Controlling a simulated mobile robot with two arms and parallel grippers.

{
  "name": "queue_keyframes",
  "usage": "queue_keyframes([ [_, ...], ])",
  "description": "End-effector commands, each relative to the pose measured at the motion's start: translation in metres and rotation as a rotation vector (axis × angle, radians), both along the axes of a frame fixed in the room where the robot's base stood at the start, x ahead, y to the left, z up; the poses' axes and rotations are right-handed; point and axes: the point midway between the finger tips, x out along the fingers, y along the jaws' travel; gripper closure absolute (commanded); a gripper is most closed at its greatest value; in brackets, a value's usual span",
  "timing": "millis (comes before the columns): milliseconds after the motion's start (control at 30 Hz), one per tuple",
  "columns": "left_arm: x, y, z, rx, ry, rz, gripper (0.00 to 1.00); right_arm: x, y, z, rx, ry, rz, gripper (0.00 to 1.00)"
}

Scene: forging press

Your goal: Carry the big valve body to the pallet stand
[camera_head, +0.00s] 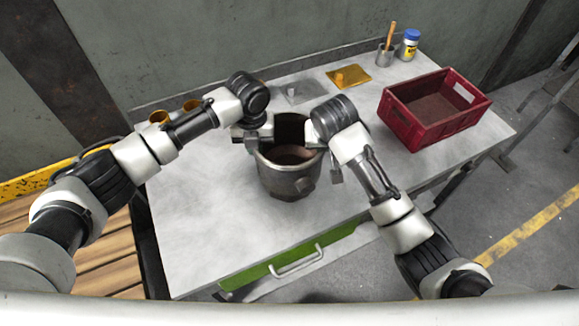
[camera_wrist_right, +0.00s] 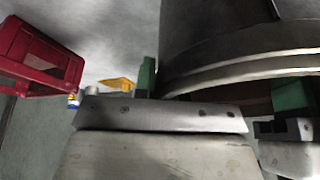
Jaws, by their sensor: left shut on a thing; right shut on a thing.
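The big valve body (camera_head: 289,177) is a grey metal pot-like piece with a dark brown hollow, upright over the middle of the white table (camera_head: 195,220). My left gripper (camera_head: 250,140) is shut on its left rim. My right gripper (camera_head: 333,160) is shut on its right side, partly hidden by my own wrist. In the right wrist view the valve body (camera_wrist_right: 235,50) fills the upper right, close to the green fingertips. I cannot tell whether its base touches the table. A wooden slatted surface (camera_head: 100,262), perhaps the pallet stand, shows at lower left.
A red crate (camera_head: 408,133) stands on the table's right side. A cup with a wooden handle (camera_head: 385,55), a white-blue bottle (camera_head: 409,45), a yellow plate (camera_head: 349,77) and a grey plate (camera_head: 300,92) lie along the back. Brass rings (camera_head: 158,117) sit at back left.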

Motion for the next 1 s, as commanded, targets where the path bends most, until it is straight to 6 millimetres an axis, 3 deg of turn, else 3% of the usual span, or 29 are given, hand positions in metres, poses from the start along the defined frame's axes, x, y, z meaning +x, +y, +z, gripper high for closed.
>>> queue_keyframes([
  [667,0.001,0.001,0.001,0.001,-0.001,0.002,1.0,0.0,0.0,0.001,0.0,0.0,0.0,1.0],
  [1000,0.002,0.0,0.012,-0.004,-0.007,0.001,1.0,0.002,0.001,0.012,0.003,-0.011,0.001,1.0],
])
